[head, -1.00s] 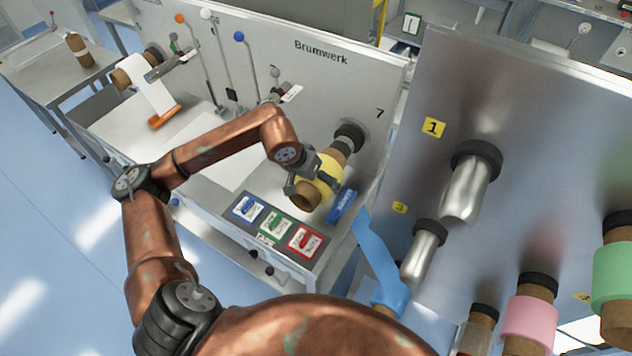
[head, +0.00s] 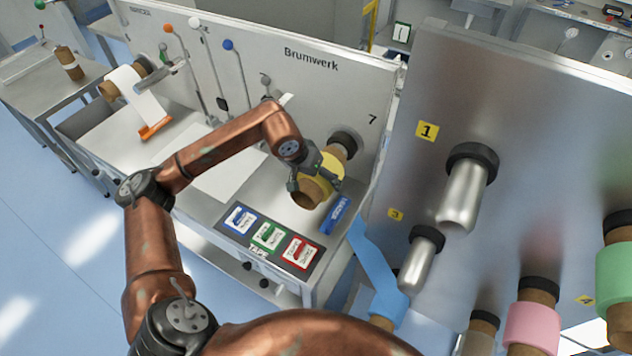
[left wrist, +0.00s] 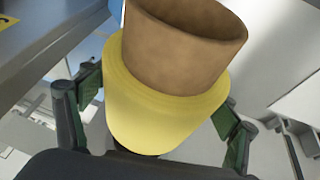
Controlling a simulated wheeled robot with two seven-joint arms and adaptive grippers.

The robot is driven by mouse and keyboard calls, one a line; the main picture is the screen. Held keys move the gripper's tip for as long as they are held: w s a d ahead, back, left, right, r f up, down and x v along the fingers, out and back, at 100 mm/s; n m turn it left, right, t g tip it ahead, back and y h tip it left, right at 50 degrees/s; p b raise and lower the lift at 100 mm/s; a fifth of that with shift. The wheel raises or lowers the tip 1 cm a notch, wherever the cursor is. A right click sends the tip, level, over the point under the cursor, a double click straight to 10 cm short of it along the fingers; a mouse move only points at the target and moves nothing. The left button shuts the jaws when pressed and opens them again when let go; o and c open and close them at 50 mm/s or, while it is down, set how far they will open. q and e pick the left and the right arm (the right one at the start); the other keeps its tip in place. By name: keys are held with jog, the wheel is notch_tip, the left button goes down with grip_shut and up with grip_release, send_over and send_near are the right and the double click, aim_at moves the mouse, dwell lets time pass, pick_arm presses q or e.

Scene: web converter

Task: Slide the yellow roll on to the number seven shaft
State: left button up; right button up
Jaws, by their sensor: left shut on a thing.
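The yellow roll (head: 327,171) is a yellow band around a brown core. It lines up with the black collar (head: 343,141) on the panel below the printed 7 (head: 372,119). A short stretch of brown core shows between the yellow band and the collar; the shaft itself is hidden, so I cannot tell how far the core is over it. My left gripper (head: 308,177) is shut on the roll. In the left wrist view the green-padded fingers (left wrist: 160,115) stand on both sides of the yellow band (left wrist: 160,113), with the open core end (left wrist: 190,35) facing up. My right gripper is not in view.
A second panel (head: 540,150) on the right carries shaft 1 (head: 466,190), another bare shaft (head: 420,262), and pink (head: 530,325) and green (head: 615,275) rolls. Blue web (head: 375,265) hangs close to the right of the roll. Label buttons (head: 268,236) lie below it.

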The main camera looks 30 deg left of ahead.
pick_arm(q)
jog(key=shift+w+r, duration=0.1)
dwell(0.3)
jog(key=shift+w+d+b, duration=0.15)
jog(key=shift+w+b, duration=0.6)
jog(key=shift+w, duration=0.85)
jog(key=o, duration=1.7)
jog(key=shift+s, duration=0.1)
jog(key=shift+o, duration=0.2)
